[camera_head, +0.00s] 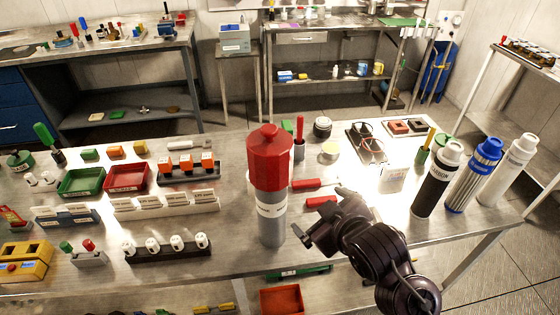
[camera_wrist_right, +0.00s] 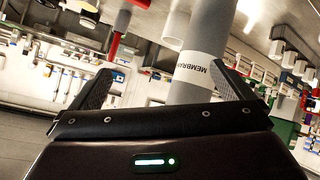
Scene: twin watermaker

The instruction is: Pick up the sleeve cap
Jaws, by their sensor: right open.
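The likely sleeve cap is a red faceted cap (camera_head: 270,160) on top of an upright grey sleeve (camera_head: 272,225) with a white label, standing at the middle of the bench. My right gripper (camera_head: 313,220) is open and just right of the sleeve, lower than the red cap and apart from it. In the right wrist view the sleeve (camera_wrist_right: 192,70), with its "MEMBRA..." label, shows beyond the two spread fingers (camera_wrist_right: 165,88). The red cap cannot be made out clearly there. Nothing is held. My left gripper is not in view.
Red-handled tools (camera_head: 312,184) lie close behind my right gripper. Black (camera_head: 437,180), blue (camera_head: 473,175) and white (camera_head: 508,170) bottles stand at the right. A rack of white-topped pieces (camera_head: 168,249) and green and red trays (camera_head: 126,177) fill the left.

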